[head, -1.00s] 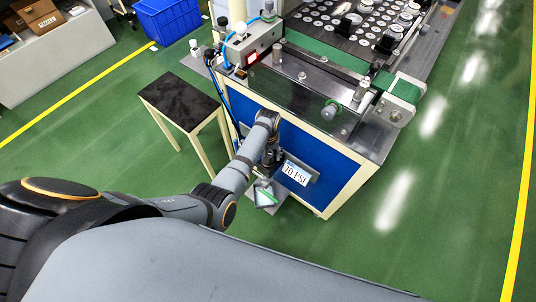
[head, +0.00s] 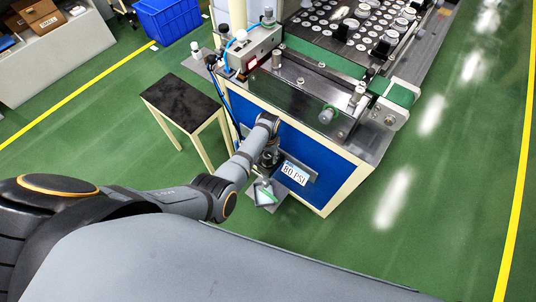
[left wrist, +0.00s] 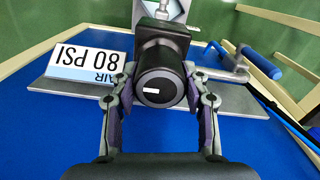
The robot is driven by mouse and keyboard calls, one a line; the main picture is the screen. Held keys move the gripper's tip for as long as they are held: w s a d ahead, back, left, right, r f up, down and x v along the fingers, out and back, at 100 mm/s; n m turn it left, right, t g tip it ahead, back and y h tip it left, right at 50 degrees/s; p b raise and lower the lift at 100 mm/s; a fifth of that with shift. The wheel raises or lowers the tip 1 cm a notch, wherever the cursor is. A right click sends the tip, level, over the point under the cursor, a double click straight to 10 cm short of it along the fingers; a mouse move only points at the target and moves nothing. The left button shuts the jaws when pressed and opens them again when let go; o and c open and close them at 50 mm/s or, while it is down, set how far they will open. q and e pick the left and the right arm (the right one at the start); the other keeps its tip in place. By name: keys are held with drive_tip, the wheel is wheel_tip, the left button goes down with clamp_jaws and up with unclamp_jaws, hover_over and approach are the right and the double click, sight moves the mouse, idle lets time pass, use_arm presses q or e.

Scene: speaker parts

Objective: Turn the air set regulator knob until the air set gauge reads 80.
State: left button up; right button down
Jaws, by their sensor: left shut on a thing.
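The air set gauge is a white and blue display on the blue front panel and reads 80 PSI (head: 295,173). In the left wrist view the gauge (left wrist: 88,66) shows upside down, left of the knob. The black round regulator knob (left wrist: 160,88) has a short white mark, which lies nearly level in that view. My left gripper (head: 269,160) is at the front panel, left of the gauge. In the left wrist view its fingers stand on both sides of the knob, shut on it. In the head view the gripper hides the knob. My right gripper is not in view.
A blue-handled lever (left wrist: 262,63) stands right of the knob in the left wrist view. A small dark-topped table (head: 180,101) is left of the machine (head: 300,105). The green floor right of the machine is clear.

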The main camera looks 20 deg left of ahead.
sight(268, 154)
use_arm(q)
drive_tip(key=o, duration=1.1)
drive_tip(key=shift+o, duration=0.2)
wheel_tip(268, 154, up, 12)
